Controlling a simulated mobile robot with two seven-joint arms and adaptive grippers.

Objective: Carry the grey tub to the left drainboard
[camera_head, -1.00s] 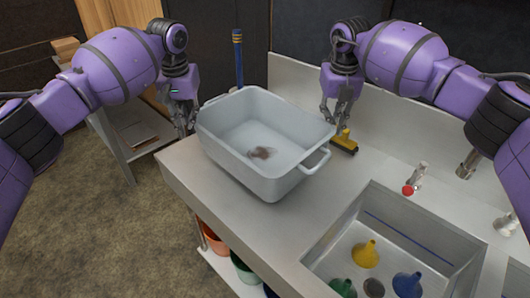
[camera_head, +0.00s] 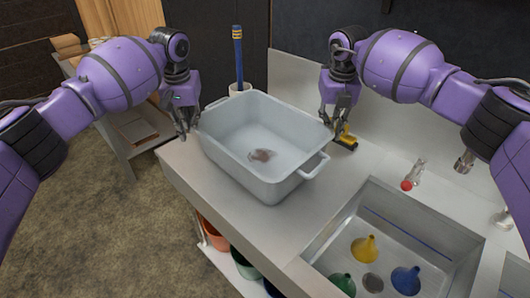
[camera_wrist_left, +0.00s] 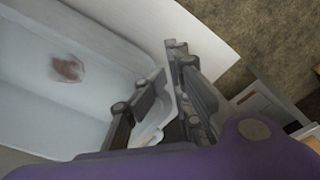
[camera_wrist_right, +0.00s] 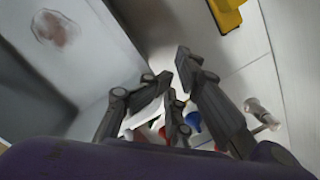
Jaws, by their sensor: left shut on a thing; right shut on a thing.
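The grey tub (camera_head: 262,188) is upright on or just above the steel left drainboard (camera_head: 245,222), beside the sink. I cannot tell whether its whole base touches. It is empty apart from a brownish smudge on its floor. My left gripper (camera_head: 184,128) is shut on the tub at its left end; the tub's rim also shows in the left wrist view (camera_wrist_left: 120,45). My right gripper (camera_head: 336,117) is shut on the tub at its far right side. The exact grip points are partly hidden by the fingers.
The sink (camera_head: 330,240) at the right holds yellow, green and blue funnels. A yellow-and-black brush (camera_head: 346,140) lies behind the tub near the right gripper. A pot (camera_head: 240,88) with a blue-handled tool stands behind the tub. Buckets (camera_head: 215,235) sit on a shelf below.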

